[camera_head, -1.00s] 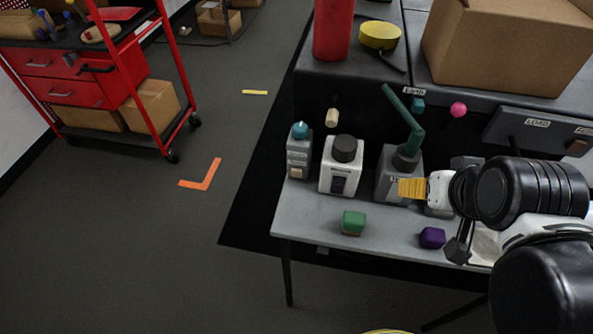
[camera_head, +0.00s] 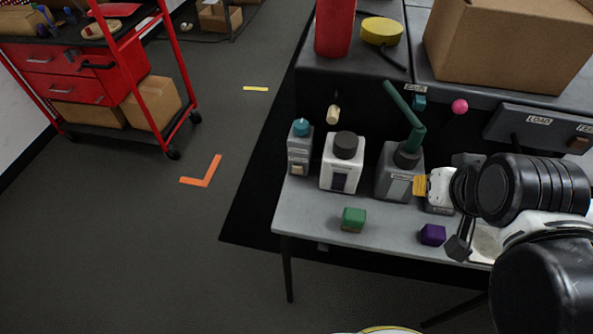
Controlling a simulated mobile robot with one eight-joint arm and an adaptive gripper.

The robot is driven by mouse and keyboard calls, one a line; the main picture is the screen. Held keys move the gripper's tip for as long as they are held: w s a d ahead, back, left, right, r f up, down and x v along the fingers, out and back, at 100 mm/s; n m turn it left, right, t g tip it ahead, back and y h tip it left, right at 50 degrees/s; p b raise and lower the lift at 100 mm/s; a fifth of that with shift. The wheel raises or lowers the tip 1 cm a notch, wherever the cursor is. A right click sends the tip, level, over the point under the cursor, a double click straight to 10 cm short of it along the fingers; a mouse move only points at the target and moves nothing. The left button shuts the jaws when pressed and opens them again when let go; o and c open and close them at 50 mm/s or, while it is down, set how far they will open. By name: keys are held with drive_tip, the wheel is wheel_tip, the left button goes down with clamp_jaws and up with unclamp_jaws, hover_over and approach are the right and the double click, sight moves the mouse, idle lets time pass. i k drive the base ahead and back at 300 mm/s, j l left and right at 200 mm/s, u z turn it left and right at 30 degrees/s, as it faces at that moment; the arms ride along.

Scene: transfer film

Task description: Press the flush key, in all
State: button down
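My gripper (camera_head: 460,205) is at the right end of the grey table, with its dark fingers spread apart, one above and one below. A white part (camera_head: 440,185) and a small yellow ribbed piece (camera_head: 420,185) show at its left; I cannot tell what they belong to. To the left stand a grey box with a green lever (camera_head: 400,172), a white box with a black knob (camera_head: 342,165) and a narrow grey box with a teal cap (camera_head: 300,150). I can read no flush label; my arm hides part of the table's right end.
A green block (camera_head: 353,219) and a purple block (camera_head: 432,234) lie near the front of the table (camera_head: 310,215). Behind are a dark bench with a red cylinder (camera_head: 334,25), a yellow disc (camera_head: 381,31) and a cardboard box (camera_head: 505,50). A red cart (camera_head: 125,80) stands at left.

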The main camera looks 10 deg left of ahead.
sight(296, 169)
drive_tip(key=k+j+u, duration=0.1)
drive_tip(key=j, duration=0.3)
drive_tip(key=k+j+u, duration=0.1)
drive_tip(key=j, duration=0.3)
drive_tip(key=k+j+u, duration=0.1)
drive_tip(key=j, duration=0.35)
drive_tip(key=k+j+u, duration=0.1)
drive_tip(key=k+j, duration=0.15)
drive_tip(key=j, duration=0.2)
